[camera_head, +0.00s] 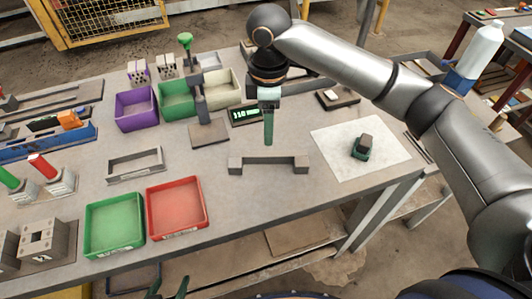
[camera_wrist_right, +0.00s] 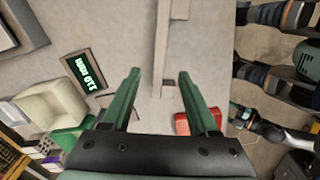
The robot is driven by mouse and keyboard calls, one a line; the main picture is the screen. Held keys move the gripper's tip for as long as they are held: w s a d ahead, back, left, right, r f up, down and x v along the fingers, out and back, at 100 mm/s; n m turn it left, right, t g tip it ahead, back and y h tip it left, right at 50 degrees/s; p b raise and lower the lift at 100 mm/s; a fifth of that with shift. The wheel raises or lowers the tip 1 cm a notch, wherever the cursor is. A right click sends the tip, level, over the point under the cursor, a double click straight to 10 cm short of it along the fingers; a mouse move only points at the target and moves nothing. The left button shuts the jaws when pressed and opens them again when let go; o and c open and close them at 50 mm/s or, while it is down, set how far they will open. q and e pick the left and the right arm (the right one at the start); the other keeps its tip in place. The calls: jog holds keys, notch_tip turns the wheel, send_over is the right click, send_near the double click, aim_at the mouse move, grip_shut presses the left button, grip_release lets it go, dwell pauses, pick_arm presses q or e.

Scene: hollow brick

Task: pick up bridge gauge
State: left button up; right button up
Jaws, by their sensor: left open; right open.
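The bridge gauge appears to be the grey bar with a block at each end (camera_head: 268,161), lying near the front edge of the table. In the right wrist view its long bar (camera_wrist_right: 163,45) runs up the picture, ahead of and between the fingertips. My right gripper (camera_head: 268,141) points down just behind and above the bar in the head view. It is open and empty, with both green fingers apart in its wrist view (camera_wrist_right: 160,74). No contact with the bar is visible. My left gripper (camera_head: 169,288) is open at the bottom edge, below the table front, mostly out of frame.
A red tray (camera_head: 176,207) and a green tray (camera_head: 115,224) stand left of the gauge, with a grey rectangular frame (camera_head: 135,165) behind. A stand with a green knob (camera_head: 208,132) and a small display (camera_head: 246,114) are further back. A white sheet (camera_head: 385,145) lies right.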

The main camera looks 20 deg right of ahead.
send_over(268, 154)
notch_tip(268, 154, down, 4)
jog(key=shift+s+f, duration=0.1)
jog(key=shift+f, duration=2.85)
grip_shut()
